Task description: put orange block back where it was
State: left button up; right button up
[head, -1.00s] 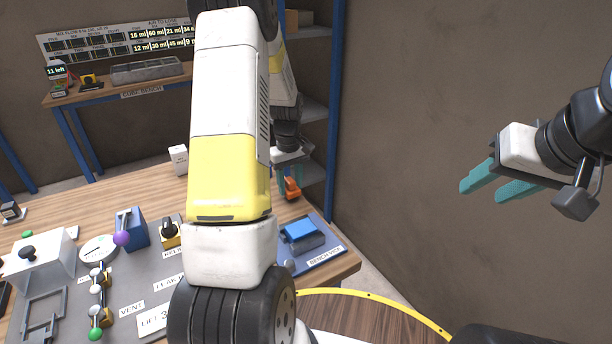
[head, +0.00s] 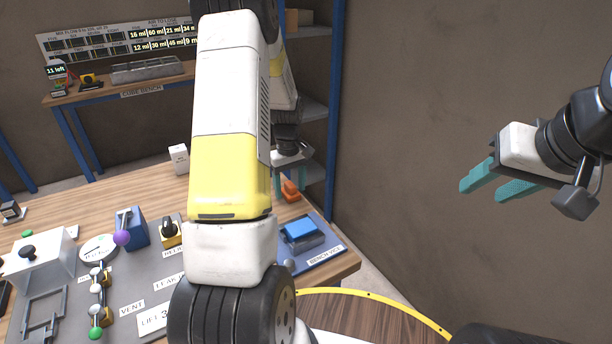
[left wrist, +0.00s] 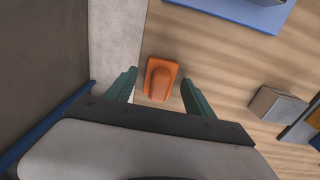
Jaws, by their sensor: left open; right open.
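The orange block (head: 291,191) rests on the wooden bench (head: 330,269) near its right edge, behind the blue vise. In the left wrist view the orange block (left wrist: 160,79) lies on the wood between and just beyond my left fingertips, with a gap on both sides. My left gripper (head: 302,178) is open and empty above the block; its teal fingers also show in the left wrist view (left wrist: 158,88). My right gripper (head: 490,185) is open and empty, in the air at the right, far from the bench.
The bench vise (head: 300,230) sits on a blue plate in front of the block. A white box (head: 179,159) stands further left. A grey panel (head: 140,275) with valves and levers covers the bench front. A blue-framed shelf (head: 335,110) stands behind the bench's right side.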

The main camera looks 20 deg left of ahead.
aim_at(290, 184)
pick_arm(q)
notch_tip(290, 184, up, 12)
jog(key=f, duration=0.1)
jog(key=s+d+r+m+t+h, duration=0.1)
jog(key=s+d+r+m, duration=0.1)
jog(key=s+d+r, duration=0.3)
jog(key=s+d+r+m+t, duration=0.2)
jog(key=s+r, duration=0.2)
jog(key=r, duration=0.3)
jog(key=s+d+r+m+t, duration=0.1)
jog(key=s+d+r+m, duration=0.1)
jog(key=s, duration=0.5)
jog(key=s+d+r+m+t+h, duration=0.1)
jog(key=s+d+m, duration=0.3)
jog(key=s, duration=0.4)
jog(key=shift+r+t, duration=0.6)
